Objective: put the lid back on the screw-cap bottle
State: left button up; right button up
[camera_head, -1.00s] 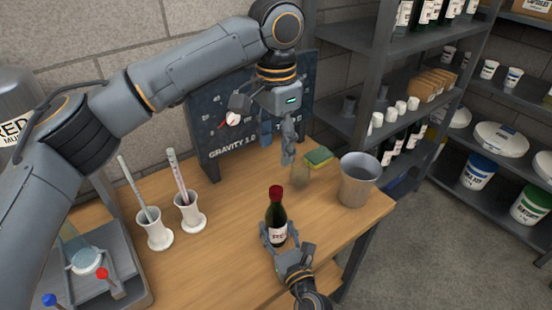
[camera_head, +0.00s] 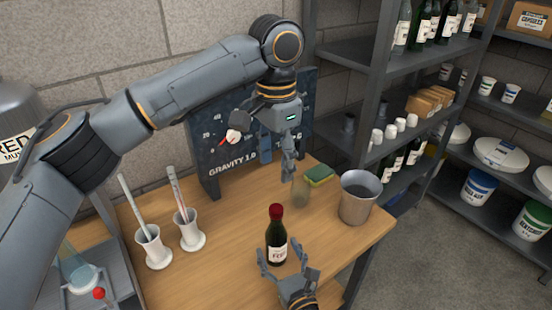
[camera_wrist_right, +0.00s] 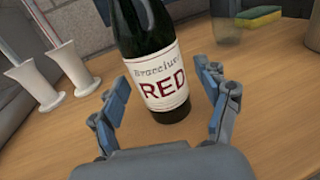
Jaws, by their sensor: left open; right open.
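The screw-cap bottle (camera_head: 277,246) stands upright on the wooden table, dark with a white label. A red lid (camera_head: 276,211) sits on top of its neck. In the right wrist view the bottle (camera_wrist_right: 155,65) shows its label, and its top is out of frame. My right gripper (camera_head: 284,258) is open in front of the bottle, low down. In the wrist view its fingers (camera_wrist_right: 162,85) are spread on either side of the bottle's lower part, with no visible grip. My left gripper (camera_head: 288,172) is open and empty, higher up in front of the dark board.
A glass (camera_head: 301,190), a sponge (camera_head: 320,175) and a metal bucket (camera_head: 358,197) stand behind and right of the bottle. Two white cylinder stands (camera_head: 153,248) (camera_head: 190,231) are at left. A dark board (camera_head: 225,150) stands behind. The table around the bottle is clear.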

jog(key=v, duration=1)
jog(key=shift+s, duration=0.3)
jog(key=shift+d, duration=0.1)
